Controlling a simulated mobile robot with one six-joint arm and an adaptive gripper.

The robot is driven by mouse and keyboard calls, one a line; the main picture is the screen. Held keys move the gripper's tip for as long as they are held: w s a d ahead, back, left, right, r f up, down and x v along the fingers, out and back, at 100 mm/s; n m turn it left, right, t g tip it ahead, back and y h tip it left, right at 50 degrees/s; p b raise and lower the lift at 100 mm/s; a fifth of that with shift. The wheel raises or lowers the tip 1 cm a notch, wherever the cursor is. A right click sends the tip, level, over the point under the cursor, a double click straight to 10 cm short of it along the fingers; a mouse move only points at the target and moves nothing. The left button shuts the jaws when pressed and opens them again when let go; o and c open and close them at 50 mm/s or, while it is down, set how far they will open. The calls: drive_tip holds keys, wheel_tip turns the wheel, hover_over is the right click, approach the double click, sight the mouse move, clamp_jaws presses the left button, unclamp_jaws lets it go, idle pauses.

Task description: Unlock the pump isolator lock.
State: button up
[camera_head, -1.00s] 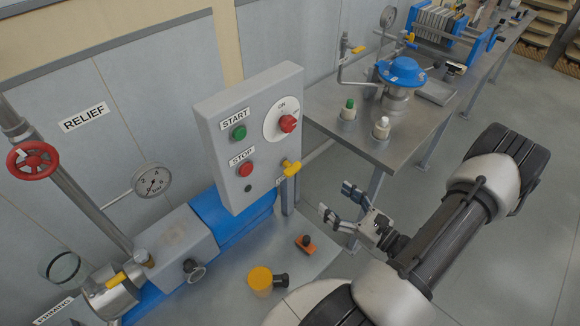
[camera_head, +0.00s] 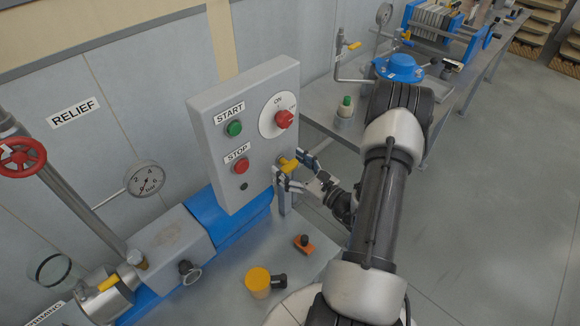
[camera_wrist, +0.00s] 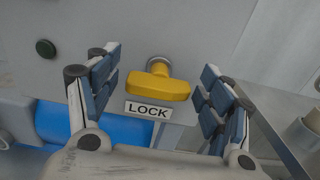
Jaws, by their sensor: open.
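The pump isolator lock is a yellow T-shaped handle (camera_head: 288,164) low on the right of the grey control box (camera_head: 222,182). In the wrist view the yellow handle (camera_wrist: 155,88) lies nearly level on a round metal collar, above a white LOCK label (camera_wrist: 148,110). My gripper (camera_head: 294,172) is at the handle. In the wrist view my gripper (camera_wrist: 155,90) has its fingers apart, one on each side of the handle. A gap shows between the handle's ends and the fingers.
A red ON/OFF knob (camera_head: 284,118), green START button (camera_head: 234,128) and red STOP button (camera_head: 241,166) sit on the box. A steel bench (camera_head: 330,112) stands behind. A yellow cup (camera_head: 258,284) and an orange-black item (camera_head: 304,244) lie below.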

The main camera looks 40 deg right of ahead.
drive_tip(key=shift+w, duration=0.1)
drive_tip(key=shift+c, duration=0.3)
drive_tip(key=c, duration=1)
drive_tip(key=shift+n, duration=0.4)
drive_tip(key=n+b, duration=0.3)
drive_tip(key=n, duration=0.1)
drive_tip(key=shift+a+f+n, duration=0.1)
drive_tip(key=shift+f+n, duration=0.05)
drive_tip(key=shift+n, duration=0.15)
drive_tip(key=n+b, duration=0.3)
drive_tip(key=n, duration=0.1)
drive_tip(key=shift+a+n, duration=0.1)
drive_tip(key=shift+n, duration=0.2)
drive_tip(key=n+b, duration=0.1)
drive_tip(key=n, duration=0.2)
drive_tip(key=shift+n, duration=2.5)
